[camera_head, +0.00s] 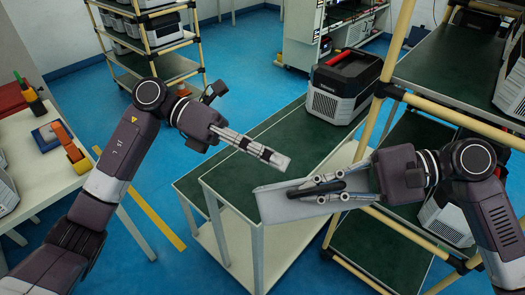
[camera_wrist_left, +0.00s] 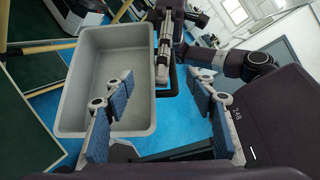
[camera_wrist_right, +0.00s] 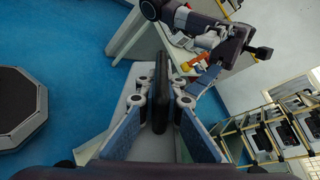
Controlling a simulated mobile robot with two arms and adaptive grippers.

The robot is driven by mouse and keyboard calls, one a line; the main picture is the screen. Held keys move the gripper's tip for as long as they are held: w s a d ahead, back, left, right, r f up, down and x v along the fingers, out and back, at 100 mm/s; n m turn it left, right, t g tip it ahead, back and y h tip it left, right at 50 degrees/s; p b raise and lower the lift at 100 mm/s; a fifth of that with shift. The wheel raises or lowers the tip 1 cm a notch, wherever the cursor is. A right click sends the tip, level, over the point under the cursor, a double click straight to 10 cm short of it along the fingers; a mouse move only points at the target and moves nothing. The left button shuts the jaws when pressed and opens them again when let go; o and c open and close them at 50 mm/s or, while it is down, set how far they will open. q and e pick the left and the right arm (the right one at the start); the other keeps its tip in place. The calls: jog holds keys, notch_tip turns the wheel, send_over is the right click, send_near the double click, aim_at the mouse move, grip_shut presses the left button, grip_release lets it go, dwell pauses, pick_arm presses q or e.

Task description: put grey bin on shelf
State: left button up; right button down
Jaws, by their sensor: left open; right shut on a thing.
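The grey bin (camera_head: 290,208) is held in the air over the green-topped bench, tilted in the head view. The left wrist view shows its open top and empty inside (camera_wrist_left: 100,75). My right gripper (camera_head: 318,187) is shut on the bin's black handle; the right wrist view shows the handle (camera_wrist_right: 161,95) between the blue pads. My left gripper (camera_head: 278,158) is open and empty, just above and behind the bin. In the left wrist view its fingers (camera_wrist_left: 165,83) are apart near the bin's handle side. A yellow-framed rack with green shelves (camera_head: 450,65) stands at the right.
A black-and-grey device (camera_head: 343,85) with a red handle sits on the green-topped bench (camera_head: 280,130). Another yellow rack (camera_head: 165,66) stands at the back left. A white table (camera_head: 40,165) with tools is at the left. The lower right rack shelf (camera_head: 375,255) has bare room.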

pick_arm(q)
jog(key=x, duration=0.9)
jog(key=shift+d+f, duration=0.1)
jog(key=shift+d, duration=0.25)
jog(key=c, duration=1.2)
pick_arm(e)
jog(key=shift+r, duration=0.1)
pick_arm(q)
jog(key=shift+c, duration=0.7)
pick_arm(e)
jog(key=c, duration=2)
grip_release()
